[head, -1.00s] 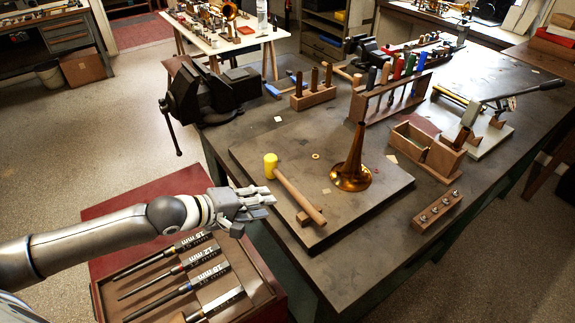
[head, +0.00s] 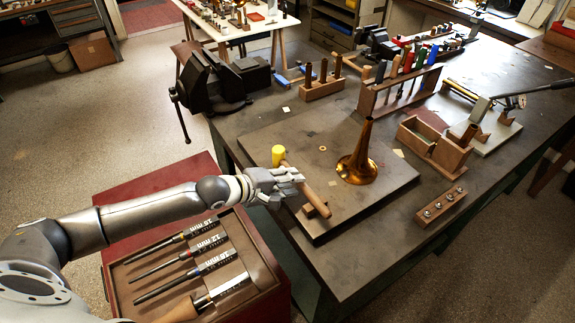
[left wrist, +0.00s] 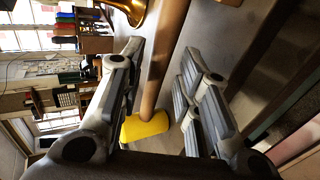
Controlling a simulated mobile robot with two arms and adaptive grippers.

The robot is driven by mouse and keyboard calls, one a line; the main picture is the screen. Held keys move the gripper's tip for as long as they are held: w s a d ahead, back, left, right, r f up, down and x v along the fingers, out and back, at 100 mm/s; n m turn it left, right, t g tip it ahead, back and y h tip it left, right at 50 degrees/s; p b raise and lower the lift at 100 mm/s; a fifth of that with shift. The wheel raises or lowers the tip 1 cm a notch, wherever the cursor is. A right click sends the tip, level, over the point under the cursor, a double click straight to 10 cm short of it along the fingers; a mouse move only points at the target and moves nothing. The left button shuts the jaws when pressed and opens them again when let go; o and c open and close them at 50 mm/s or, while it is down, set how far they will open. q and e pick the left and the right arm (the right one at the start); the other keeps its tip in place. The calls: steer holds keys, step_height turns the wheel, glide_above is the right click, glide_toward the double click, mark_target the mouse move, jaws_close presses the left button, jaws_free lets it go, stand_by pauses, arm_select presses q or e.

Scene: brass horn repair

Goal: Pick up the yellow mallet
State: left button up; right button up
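The yellow mallet (head: 278,155) lies on a dark board (head: 250,147) on the workbench. Its wooden handle slants towards the front right, its end over a small wooden block (head: 314,210). My left gripper (head: 296,181) is at the handle and hides part of it. In the left wrist view, the left gripper (left wrist: 163,68) is open, with the handle running between its spread fingers. The yellow head (left wrist: 145,127) shows low between them. I cannot tell whether a finger touches the handle. My right gripper is not in view.
A brass horn bell (head: 357,165) stands on the board to the right of the mallet. A bench vise (head: 212,85) is at the bench's left edge.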

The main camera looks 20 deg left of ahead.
arm_select(q)
steer(key=shift+x, duration=1.15)
steer(key=shift+a, duration=0.1)
steer(key=shift+c, duration=0.8)
jaws_close()
steer(key=shift+r, duration=0.1)
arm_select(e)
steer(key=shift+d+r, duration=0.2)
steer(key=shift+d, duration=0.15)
arm_select(q)
steer(key=shift+r+b, duration=0.3)
steer(key=shift+r, duration=0.25)
steer(key=s+r+b, duration=0.2)
steer(key=s+r, duration=0.3)
steer(key=r, duration=0.3)
steer(key=s+a+r+m+g+h+b, duration=0.1)
steer(key=s+m+g+h, duration=0.2)
steer(key=s, duration=0.9)
steer(key=shift+m+b, duration=0.4)
steer(key=shift+m, duration=0.1)
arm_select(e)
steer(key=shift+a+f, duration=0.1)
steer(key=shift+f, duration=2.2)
